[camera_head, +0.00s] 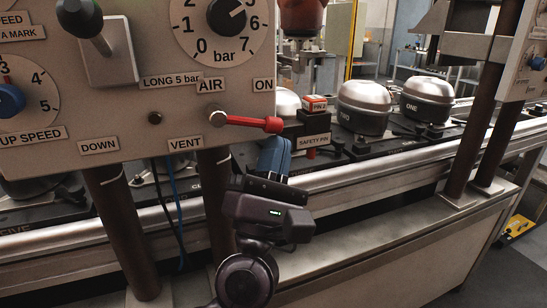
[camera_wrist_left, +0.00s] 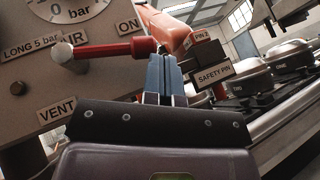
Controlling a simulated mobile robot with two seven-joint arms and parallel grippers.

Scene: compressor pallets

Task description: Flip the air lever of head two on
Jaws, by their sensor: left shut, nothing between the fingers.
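The red air lever (camera_head: 245,122) sits on the grey control panel (camera_head: 130,118) and points right, tilted slightly down. Its pivot is under the AIR label, with ON at upper right and VENT (camera_head: 186,143) below. No head number is readable on this panel. My left gripper (camera_head: 276,145) is shut and empty, its blue fingers just below the lever's red tip. In the left wrist view the lever (camera_wrist_left: 112,49) runs in from the left and its knob ends above the fingertips (camera_wrist_left: 166,62). I cannot tell whether they touch. My right gripper is not in view.
A pressure dial (camera_head: 220,27), a black knob lever (camera_head: 80,18) and a blue speed knob (camera_head: 9,99) share the panel. A SAFETY PIN box (camera_head: 314,141) and silver-topped compressors (camera_head: 365,97) stand behind on the conveyor. Dark posts (camera_head: 123,220) stand below the panel.

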